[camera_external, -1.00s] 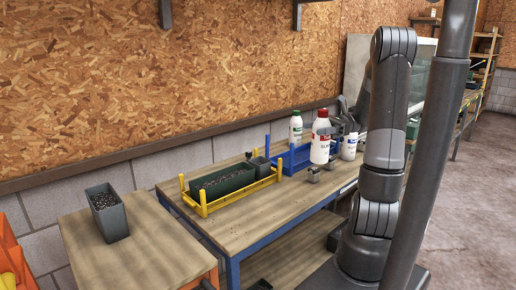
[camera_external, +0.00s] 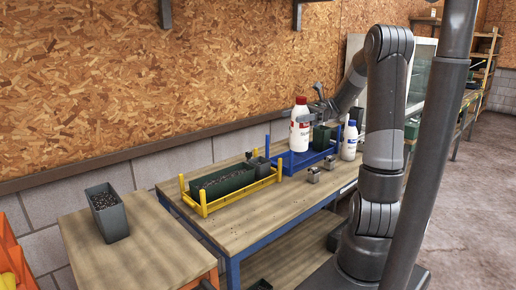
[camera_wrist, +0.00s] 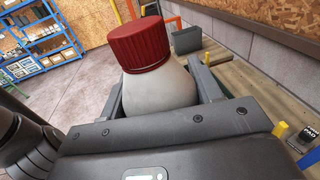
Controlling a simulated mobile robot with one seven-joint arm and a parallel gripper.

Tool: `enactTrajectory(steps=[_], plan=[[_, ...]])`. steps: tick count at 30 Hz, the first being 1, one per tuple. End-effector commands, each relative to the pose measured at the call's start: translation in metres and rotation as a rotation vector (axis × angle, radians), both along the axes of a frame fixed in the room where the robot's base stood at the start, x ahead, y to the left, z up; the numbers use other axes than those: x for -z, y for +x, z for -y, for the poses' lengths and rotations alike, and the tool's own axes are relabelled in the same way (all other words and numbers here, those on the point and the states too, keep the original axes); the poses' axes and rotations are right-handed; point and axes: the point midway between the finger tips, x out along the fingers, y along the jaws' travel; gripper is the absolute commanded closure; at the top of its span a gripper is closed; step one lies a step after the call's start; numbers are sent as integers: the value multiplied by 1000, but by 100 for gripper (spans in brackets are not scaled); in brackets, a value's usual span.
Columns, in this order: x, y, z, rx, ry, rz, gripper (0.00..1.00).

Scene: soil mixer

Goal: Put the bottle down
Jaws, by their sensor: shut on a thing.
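A white bottle with a red cap (camera_external: 300,126) is upright at the back of the workbench, in front of or over the blue tray (camera_external: 310,158). My gripper (camera_external: 306,118) reaches in from the right and is shut on its upper body. In the wrist view, the bottle's red cap (camera_wrist: 140,43) and pale body (camera_wrist: 160,92) stand between the two fingers (camera_wrist: 162,88). The bottle looks raised, but I cannot tell whether its base touches anything.
A smaller white bottle (camera_external: 349,141) stands to the right. A dark green container (camera_external: 321,138) is beside the held bottle. Small metal blocks (camera_external: 313,175) sit in front. A yellow-posted rack (camera_external: 204,209) holds a soil-filled planter (camera_external: 226,181). The bench front (camera_external: 262,222) is clear.

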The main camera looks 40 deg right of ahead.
Motion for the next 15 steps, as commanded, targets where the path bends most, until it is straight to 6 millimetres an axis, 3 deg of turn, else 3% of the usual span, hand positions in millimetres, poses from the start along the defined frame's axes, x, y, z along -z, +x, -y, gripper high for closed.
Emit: enactTrajectory(steps=[6, 15], plan=[[0, 41, -49, -89, -8, 7, 82], [0, 85, -129, -200, -12, 13, 82]])
